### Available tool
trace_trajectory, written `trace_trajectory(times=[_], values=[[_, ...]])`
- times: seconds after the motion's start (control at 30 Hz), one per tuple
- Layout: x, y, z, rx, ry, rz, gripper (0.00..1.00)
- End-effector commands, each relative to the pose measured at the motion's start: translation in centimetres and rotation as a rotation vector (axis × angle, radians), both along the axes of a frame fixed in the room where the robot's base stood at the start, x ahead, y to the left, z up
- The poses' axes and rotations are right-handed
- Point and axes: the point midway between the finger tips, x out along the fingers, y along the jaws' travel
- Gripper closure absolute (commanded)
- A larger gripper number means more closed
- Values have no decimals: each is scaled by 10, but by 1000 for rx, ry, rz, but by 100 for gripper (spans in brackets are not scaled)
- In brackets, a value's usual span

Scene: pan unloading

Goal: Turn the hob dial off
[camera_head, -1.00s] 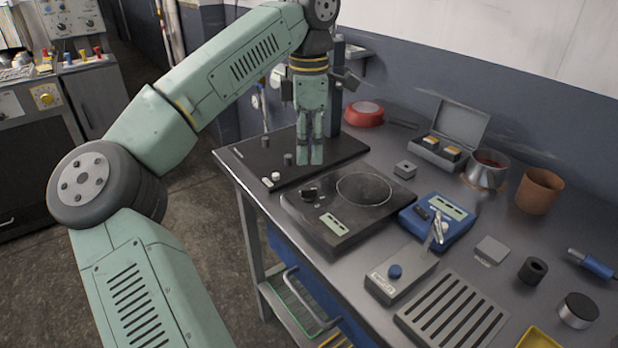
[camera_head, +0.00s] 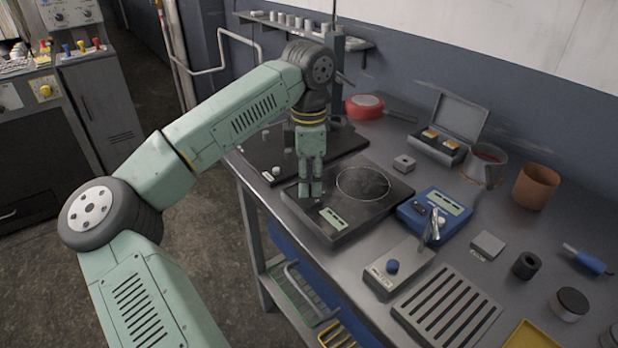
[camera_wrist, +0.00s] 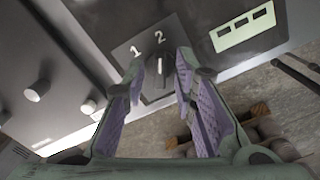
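The hob (camera_head: 364,212) is a flat dark unit on the bench with a ring marked on its top and a pale display panel (camera_head: 333,218) at its front. My gripper (camera_head: 310,194) is lowered over the hob's left front part, where it hides the dial in the head view. In the wrist view the dark dial (camera_wrist: 157,86) sits on a plate marked 1 and 2. The fingers of my gripper (camera_wrist: 163,63) are open, one on each side of the dial. I cannot tell whether they touch it.
A dark panel with pale knobs (camera_head: 276,170) lies left of the hob. A blue device (camera_head: 425,222) stands close to its right. A red pan (camera_head: 364,106) stands behind. A grey box with a blue button (camera_head: 390,270) and a slotted grille (camera_head: 447,312) lie in front right.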

Motion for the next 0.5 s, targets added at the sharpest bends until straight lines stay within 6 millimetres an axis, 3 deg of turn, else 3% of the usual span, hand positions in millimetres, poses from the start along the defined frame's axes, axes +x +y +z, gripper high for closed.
trace_trajectory(times=[0.33, 0.5], values=[[0, 0, 0, 0, 0, 0, 100], [0, 0, 0, 0, 0, 0, 100]])
